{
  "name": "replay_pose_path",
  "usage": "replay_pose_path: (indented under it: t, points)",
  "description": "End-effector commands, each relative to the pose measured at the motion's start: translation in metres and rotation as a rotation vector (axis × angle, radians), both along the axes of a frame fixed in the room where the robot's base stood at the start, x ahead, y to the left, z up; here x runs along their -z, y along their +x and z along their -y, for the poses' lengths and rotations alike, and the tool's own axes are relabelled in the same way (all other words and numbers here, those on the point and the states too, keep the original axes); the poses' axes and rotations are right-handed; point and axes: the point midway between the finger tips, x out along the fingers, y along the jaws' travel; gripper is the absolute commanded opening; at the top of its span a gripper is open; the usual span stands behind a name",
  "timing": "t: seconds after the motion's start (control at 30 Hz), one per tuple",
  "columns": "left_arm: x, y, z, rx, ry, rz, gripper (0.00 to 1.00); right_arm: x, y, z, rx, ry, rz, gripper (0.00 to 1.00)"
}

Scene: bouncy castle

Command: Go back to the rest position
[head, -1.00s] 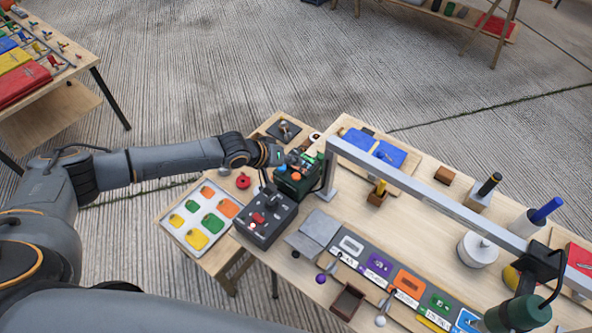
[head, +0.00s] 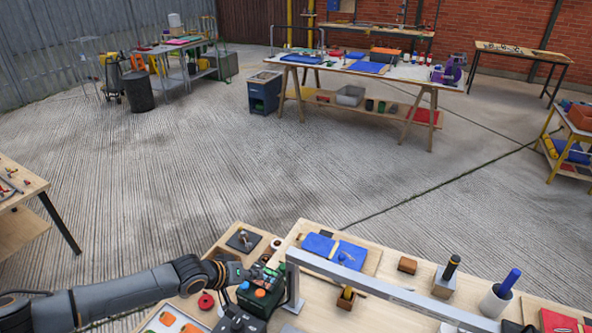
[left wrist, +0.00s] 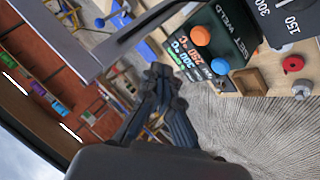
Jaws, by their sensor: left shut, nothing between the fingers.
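My left arm comes in from the lower left in the head view. Its gripper (head: 249,272) is at the left side of a dark green control box (head: 262,292) on the workbench; whether it touches the box is unclear. In the left wrist view the dark fingers (left wrist: 160,72) are together with nothing between them. The box face (left wrist: 228,40) shows there close by, with an orange knob (left wrist: 200,35), a blue knob (left wrist: 221,66) and a temperature readout. My right gripper is in neither view.
The workbench (head: 385,312) holds a blue cloth or pad (head: 335,250), a grey rail (head: 390,293), a wooden block (head: 407,265) and a blue-handled tool (head: 510,280). A red round part (head: 206,301) lies left of the box. Open concrete floor (head: 200,170) stretches beyond the bench.

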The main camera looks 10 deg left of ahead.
Motion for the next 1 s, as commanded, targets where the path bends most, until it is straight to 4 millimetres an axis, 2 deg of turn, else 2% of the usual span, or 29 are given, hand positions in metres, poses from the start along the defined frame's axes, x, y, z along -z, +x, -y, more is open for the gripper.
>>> replay_pose_path:
  t: [0.07,0.17,0.3,0.4,0.53,0.67,1.0]
  points:
    - [0.003,-0.005,0.007,0.016,0.001,-0.004,0.00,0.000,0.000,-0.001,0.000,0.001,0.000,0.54]
    - [0.009,-0.026,0.036,0.081,0.010,-0.011,0.00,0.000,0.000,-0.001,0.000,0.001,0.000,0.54]
    - [0.015,-0.078,0.099,0.233,0.037,0.000,0.00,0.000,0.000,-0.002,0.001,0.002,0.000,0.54]
    - [0.008,-0.115,0.134,0.324,0.066,0.030,0.00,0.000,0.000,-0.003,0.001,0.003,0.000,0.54]
    - [-0.005,-0.152,0.153,0.384,0.115,0.071,0.00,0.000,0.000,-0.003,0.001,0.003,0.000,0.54]
    - [-0.016,-0.180,0.145,0.382,0.188,0.087,0.00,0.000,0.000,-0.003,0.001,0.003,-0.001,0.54]
    - [-0.019,-0.247,0.052,0.265,0.423,-0.044,0.00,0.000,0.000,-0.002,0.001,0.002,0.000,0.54]
